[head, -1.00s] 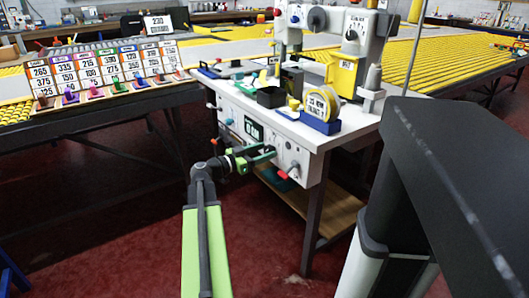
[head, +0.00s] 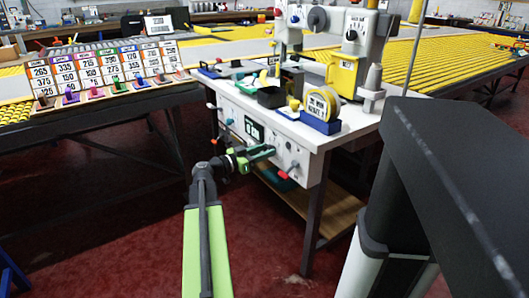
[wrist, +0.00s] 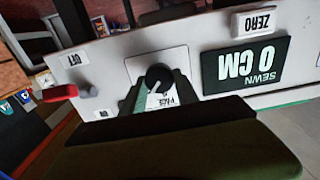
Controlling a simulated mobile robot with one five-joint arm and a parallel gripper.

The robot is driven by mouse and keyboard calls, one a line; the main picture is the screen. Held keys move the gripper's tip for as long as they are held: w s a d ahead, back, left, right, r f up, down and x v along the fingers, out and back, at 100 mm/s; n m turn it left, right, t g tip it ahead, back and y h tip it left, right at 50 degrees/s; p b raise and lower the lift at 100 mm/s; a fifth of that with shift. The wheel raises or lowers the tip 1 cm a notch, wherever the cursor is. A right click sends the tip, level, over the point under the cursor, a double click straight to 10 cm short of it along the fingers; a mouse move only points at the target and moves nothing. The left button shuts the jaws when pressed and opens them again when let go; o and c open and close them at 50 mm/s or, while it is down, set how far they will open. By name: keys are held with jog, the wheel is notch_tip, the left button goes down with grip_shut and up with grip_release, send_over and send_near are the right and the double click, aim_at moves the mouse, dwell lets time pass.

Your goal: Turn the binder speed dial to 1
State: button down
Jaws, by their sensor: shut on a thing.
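The speed dial is a round black knob (wrist: 158,77) on a pale square plate on the machine's white front panel. In the upside-down wrist view, a white label reading PACE sits at the knob, partly covered. My gripper (wrist: 155,92) is shut on the knob, its dark jaws reaching up to either side of it. In the head view my gripper (head: 268,151), with green fingers, meets the panel and hides most of the dial. I cannot read any dial numbers or the pointer's setting.
The wrist view shows a display (wrist: 246,66) reading SEWN 0 CM, a ZERO label (wrist: 262,21) and a red-tipped lever (wrist: 61,93) between OFF and ON labels. A yellow tape roll (head: 322,104) stands on the machine table. A card rack (head: 100,75) stands left.

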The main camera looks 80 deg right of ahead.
jog(key=shift+n, duration=0.3)
jog(key=n, duration=1.6)
jog(key=shift+w+d+f+n, duration=0.1)
jog(key=shift+f+n, duration=0.15)
jog(key=shift+n, duration=0.45)
jog(key=c, duration=0.9)
grip_release()
